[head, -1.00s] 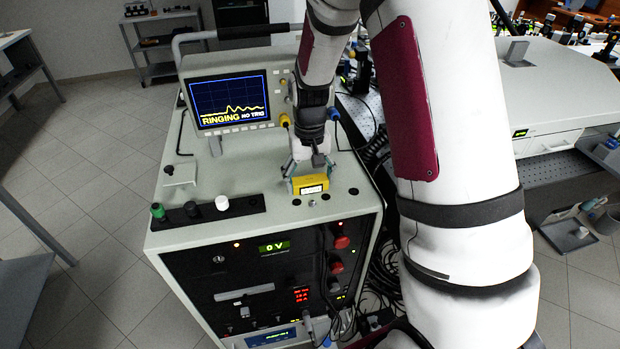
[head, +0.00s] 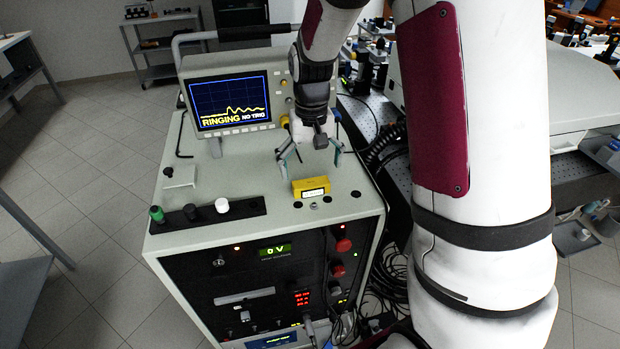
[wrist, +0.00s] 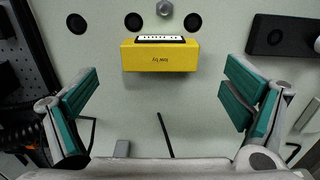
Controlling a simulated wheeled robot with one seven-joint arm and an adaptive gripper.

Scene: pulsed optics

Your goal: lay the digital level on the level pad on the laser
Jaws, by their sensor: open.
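The digital level is a small yellow box with a white display (head: 311,188), near the front edge of the grey cart top. My gripper (head: 310,158) is open and empty, above and behind the level, with its fingers apart from it. In the wrist view the level (wrist: 160,56) lies ahead of and between the spread teal finger pads of my gripper (wrist: 160,92). The white housing at the right (head: 585,90), probably the laser, is partly hidden by my arm. I cannot make out the level pad on it now.
The cart top (head: 240,168) also carries a scope-like screen unit (head: 230,102), a black strip with knobs (head: 205,214), a small grey block (head: 180,177) and a black hex key (head: 181,138). Dark cables hang right of the cart.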

